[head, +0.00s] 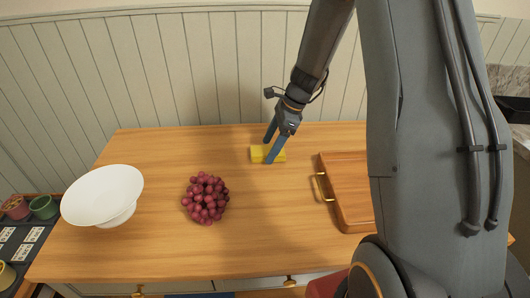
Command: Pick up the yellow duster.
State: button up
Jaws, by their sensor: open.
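The yellow duster (257,154) lies on the wooden table top toward the back, near the middle. It is a small yellow block, and its right part is partly hidden by my gripper. My gripper (268,152) is pointed down at the duster with its two blue fingers spread apart. One finger shows at the duster's back edge and the other in front of its right part. I cannot tell from this view whether the fingers touch it.
Red grapes (206,198) lie in front and left of the duster. A white bowl (103,194) stands at the left. A wooden tray (343,213) with a brass handle sits at the right, partly behind my arm. The back wall is close behind the table.

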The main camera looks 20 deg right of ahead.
jog(key=shift+f, duration=0.2)
jog(key=c, duration=1.2)
notch_tip(320, 180, up, 10)
jog(key=shift+r+b, duration=0.1)
jog(key=shift+b, duration=0.8)
jog(key=o, duration=0.4)
jog(key=shift+c, duration=1.2)
jog(key=shift+s+a, duration=0.1)
